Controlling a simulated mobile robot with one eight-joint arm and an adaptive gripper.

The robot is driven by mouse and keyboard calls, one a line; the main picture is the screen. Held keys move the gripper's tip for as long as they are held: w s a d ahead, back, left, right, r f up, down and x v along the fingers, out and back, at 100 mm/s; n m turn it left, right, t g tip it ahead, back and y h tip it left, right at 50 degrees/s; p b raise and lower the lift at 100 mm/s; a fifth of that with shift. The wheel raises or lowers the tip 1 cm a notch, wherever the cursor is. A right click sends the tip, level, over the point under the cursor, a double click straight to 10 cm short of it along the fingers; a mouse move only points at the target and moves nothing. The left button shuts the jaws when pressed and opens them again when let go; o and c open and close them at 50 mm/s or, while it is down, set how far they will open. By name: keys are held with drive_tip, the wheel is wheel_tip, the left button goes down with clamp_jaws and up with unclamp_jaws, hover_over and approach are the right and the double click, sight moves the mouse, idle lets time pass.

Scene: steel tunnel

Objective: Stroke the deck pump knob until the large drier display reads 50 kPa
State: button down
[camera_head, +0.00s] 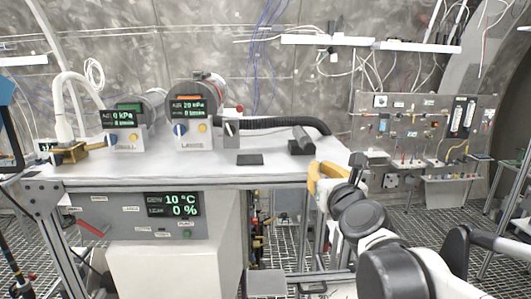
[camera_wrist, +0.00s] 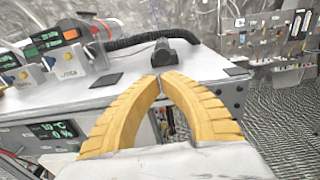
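The large drier (camera_head: 192,110) stands on the bench; its display (camera_head: 188,107) reads 20 kPa and 0 l/min. A black pump-like part (camera_head: 302,139), which seems to be the deck pump with its knob, sits near the deck's right end, at the end of a black ribbed hose. It also shows in the wrist view (camera_wrist: 164,53), just beyond my fingertips. My gripper (camera_head: 318,177) has yellow fingers and is at the bench's right front edge. In the wrist view its fingertips (camera_wrist: 160,78) meet with nothing between them. I see a gap to the black part.
A smaller drier (camera_head: 122,120) at left reads 0 kPa. A dark flat pad (camera_head: 250,160) lies on the bench (camera_head: 215,168). The ribbed hose (camera_head: 285,121) runs across the back. A lower panel display (camera_head: 172,205) reads 10 °C and 0 %. A panel with fittings (camera_head: 425,115) stands at right.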

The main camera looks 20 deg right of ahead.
sight(307, 151)
drive_tip(key=p+x, duration=0.1)
drive_tip(key=x, duration=1)
drive_tip(key=shift+p, duration=0.35)
drive_tip(key=shift+a, duration=0.1)
